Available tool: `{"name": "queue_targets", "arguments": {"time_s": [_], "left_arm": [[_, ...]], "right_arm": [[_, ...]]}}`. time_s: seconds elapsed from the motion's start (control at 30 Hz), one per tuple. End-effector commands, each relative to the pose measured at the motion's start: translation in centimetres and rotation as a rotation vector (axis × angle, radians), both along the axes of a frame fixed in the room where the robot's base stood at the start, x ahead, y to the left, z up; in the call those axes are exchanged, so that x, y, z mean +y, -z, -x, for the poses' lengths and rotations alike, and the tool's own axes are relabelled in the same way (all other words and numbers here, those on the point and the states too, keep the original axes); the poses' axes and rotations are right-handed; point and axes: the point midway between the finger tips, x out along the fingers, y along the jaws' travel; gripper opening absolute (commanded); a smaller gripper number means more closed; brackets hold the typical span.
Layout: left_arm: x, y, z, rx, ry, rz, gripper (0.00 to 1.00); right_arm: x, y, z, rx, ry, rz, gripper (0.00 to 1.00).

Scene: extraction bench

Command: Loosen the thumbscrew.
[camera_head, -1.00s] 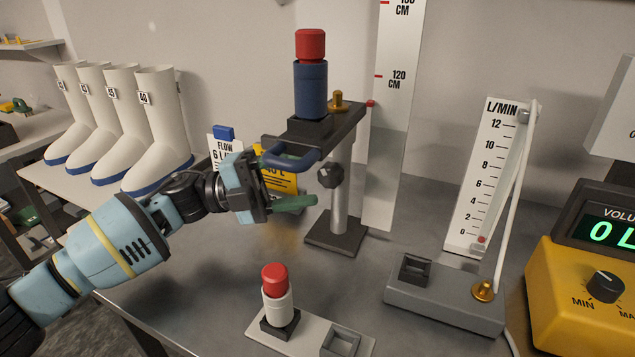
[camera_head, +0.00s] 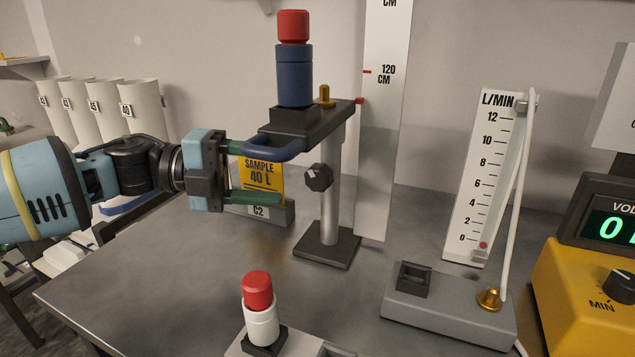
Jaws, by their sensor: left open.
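The thumbscrew is a black lobed knob (camera_head: 318,177) on the side of an upright silver post (camera_head: 330,215) with a dark square base. My left gripper (camera_head: 272,174) comes in from the left at about the knob's height. Its green fingers are open, one above the other, and point right toward the knob. No contact with the knob shows; a gap is seen between the lower fingertip and the knob. The upper finger is partly hidden behind the blue loop handle (camera_head: 285,150) of the post's platform. My right gripper is not in view.
The platform (camera_head: 335,112) above the knob carries a blue cylinder (camera_head: 295,77) with a red cap and a brass fitting (camera_head: 324,96). A yellow sample sign (camera_head: 262,174) stands behind the fingers. A red-capped white bottle (camera_head: 261,322) stands in front. Bare bench lies between.

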Motion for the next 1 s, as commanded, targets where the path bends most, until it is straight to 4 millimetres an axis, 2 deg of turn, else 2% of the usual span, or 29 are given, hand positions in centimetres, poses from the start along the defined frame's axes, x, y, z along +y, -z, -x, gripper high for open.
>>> {"name": "queue_targets", "arguments": {"time_s": [0.17, 0.63, 0.8, 1.0], "left_arm": [[-0.7, 0.0, 0.0, -0.001, 0.001, 0.001, 0.57], [-6.8, 0.5, -0.5, -0.002, 0.000, 0.000, 0.57], [-7.7, 0.6, -0.6, -0.001, -0.002, 0.001, 0.57], [-7.7, 0.6, -0.7, -0.001, -0.002, 0.001, 0.57]], "right_arm": [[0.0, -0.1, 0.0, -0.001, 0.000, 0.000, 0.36], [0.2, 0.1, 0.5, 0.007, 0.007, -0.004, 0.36], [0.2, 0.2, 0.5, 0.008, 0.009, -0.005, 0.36], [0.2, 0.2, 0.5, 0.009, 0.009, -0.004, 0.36]]}}
